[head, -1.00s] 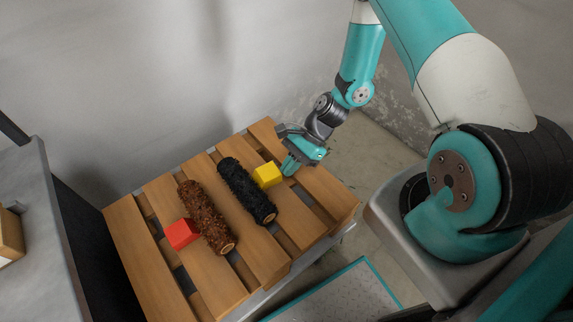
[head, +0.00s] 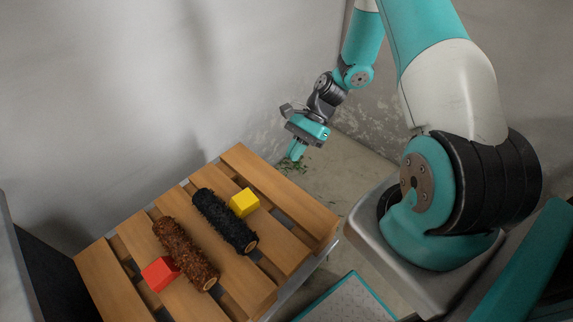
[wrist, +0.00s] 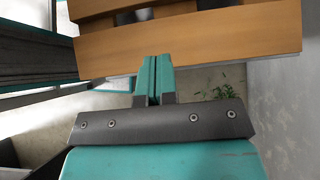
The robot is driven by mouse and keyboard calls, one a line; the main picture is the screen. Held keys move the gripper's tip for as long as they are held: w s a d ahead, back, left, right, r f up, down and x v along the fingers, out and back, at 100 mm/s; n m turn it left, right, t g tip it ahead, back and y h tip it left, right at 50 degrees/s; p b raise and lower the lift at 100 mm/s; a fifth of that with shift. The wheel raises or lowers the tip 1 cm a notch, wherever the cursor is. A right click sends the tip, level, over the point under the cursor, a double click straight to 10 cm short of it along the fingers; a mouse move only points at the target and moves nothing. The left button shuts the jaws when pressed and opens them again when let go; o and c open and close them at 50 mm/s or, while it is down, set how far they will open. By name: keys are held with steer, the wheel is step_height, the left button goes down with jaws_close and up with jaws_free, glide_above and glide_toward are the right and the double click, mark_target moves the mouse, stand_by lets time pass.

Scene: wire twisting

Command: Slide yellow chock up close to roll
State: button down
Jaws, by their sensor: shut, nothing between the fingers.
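The yellow chock (head: 244,203) is a small cube on the wooden pallet. It sits close against the right side of the black roll (head: 225,220), with little or no gap visible. My gripper (head: 297,150) is raised beyond the pallet's far right edge, apart from the chock, with its teal fingers together and empty. In the wrist view the shut fingers (wrist: 154,78) point toward the pallet edge (wrist: 190,45). The chock and rolls are out of the wrist view.
A brown roll (head: 184,253) lies left of the black one, with a red chock (head: 160,273) against its left side. Bare slats (head: 285,195) lie right of the yellow chock. A white wall stands behind. Small green plants (wrist: 221,92) grow on the floor.

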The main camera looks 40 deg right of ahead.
steer(key=shift+d+r, duration=0.15)
steer(key=shift+r, duration=0.1)
steer(key=s+a+r+n+h, duration=0.1)
steer(key=a+r+n+h, duration=0.1)
steer(key=a+r+n, duration=0.6)
steer(key=s+a+r+n+h, duration=0.15)
steer(key=a+r+n, duration=0.25)
steer(key=r, duration=0.7)
steer(key=s+a+r+n, duration=0.3)
steer(key=s+r+n, duration=0.1)
steer(key=s, duration=0.3)
steer(key=s+a+r+n+t+h, duration=0.1)
steer(key=s+a+r+n, duration=0.2)
steer(key=s+r+n, duration=0.2)
steer(key=shift+s+a+r+n+t, duration=0.25)
steer(key=shift+s+r+n+t, duration=0.05)
steer(key=shift+s+n, duration=0.75)
steer(key=c, duration=1.8)
jaws_free()
steer(key=shift+w, duration=0.1)
steer(key=shift+c, duration=0.2)
